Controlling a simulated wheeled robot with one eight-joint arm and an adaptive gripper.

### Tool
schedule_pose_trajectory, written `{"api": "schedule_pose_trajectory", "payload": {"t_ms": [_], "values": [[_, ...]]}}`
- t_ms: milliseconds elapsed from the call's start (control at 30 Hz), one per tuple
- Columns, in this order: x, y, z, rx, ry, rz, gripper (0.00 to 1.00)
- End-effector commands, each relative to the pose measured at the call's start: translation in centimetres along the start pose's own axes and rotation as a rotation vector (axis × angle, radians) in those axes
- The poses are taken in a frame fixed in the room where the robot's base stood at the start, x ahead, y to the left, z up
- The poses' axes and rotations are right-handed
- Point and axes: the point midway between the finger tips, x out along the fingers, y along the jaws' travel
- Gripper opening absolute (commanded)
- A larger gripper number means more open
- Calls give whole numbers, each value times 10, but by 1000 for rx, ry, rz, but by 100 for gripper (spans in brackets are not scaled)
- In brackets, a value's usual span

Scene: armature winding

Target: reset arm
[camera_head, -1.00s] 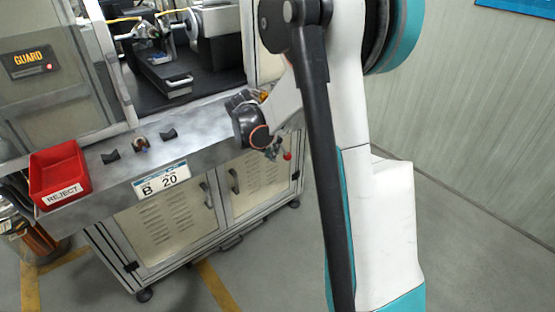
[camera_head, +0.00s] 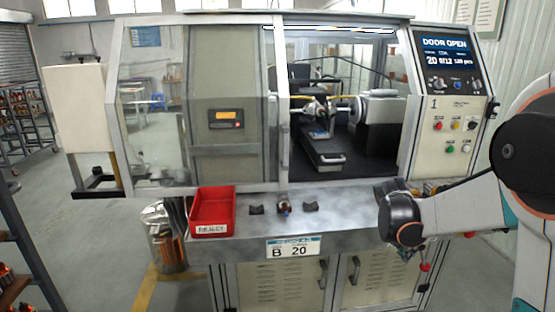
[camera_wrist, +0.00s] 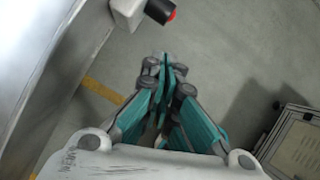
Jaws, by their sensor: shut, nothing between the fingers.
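My gripper (camera_wrist: 166,68) shows in the wrist view, its teal fingers closed together at the tips with nothing between them. It hangs over bare grey floor beside the machine's front edge. In the head view my arm reaches in from the right, in front of the right end of the machine's shelf; the fingers are not clearly seen there. A small armature (camera_head: 283,206) sits on the shelf between two dark rests.
The winding machine (camera_head: 190,150) has its door open on the right, and its panel (camera_head: 447,57) reads DOOR OPEN. A red reject bin (camera_head: 212,212) stands at the shelf's left. A red-tipped black knob (camera_wrist: 160,11) is close ahead of my gripper. Floor is clear below.

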Motion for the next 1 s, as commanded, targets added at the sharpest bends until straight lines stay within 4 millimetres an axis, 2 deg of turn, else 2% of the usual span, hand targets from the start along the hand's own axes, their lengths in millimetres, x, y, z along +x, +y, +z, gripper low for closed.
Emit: {"api": "schedule_pose_trajectory", "payload": {"t_ms": [200,500,700,1000], "values": [[-63,-14,-28,328,42,101,0],[-137,-45,-80,853,179,220,0],[-174,-70,-120,1200,313,262,0],[-207,-110,-182,1707,565,246,0]]}}
